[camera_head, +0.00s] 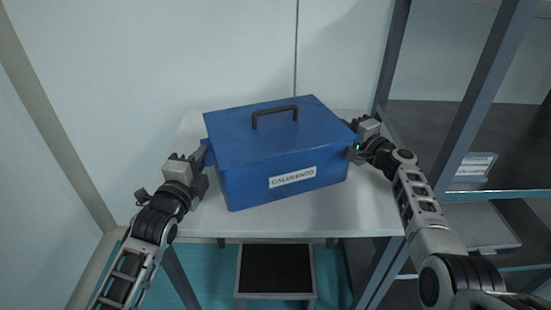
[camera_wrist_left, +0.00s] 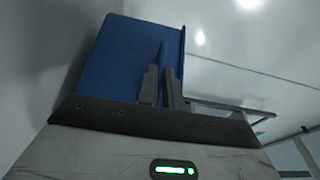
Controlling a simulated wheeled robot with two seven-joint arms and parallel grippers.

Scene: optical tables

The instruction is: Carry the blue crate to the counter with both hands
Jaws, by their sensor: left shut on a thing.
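The blue crate (camera_head: 270,155) is a closed box with a dark lid handle (camera_head: 274,114) and a white label (camera_head: 292,177). It is at the white counter (camera_head: 290,222); I cannot tell whether it rests on it or is slightly above. My left gripper (camera_head: 203,160) is at the crate's left side, shut on a thin blue side flange. In the left wrist view the two fingers (camera_wrist_left: 162,82) pinch that flange, with the blue wall (camera_wrist_left: 120,55) behind. My right gripper (camera_head: 354,142) is at the crate's right side; its fingertips are hidden.
A dark-framed shelf rack (camera_head: 465,110) stands close on the right, beside my right arm. A white wall (camera_head: 180,55) is behind the counter. A low step with a black top (camera_head: 276,268) is on the teal floor below. Bare counter shows in front of the crate.

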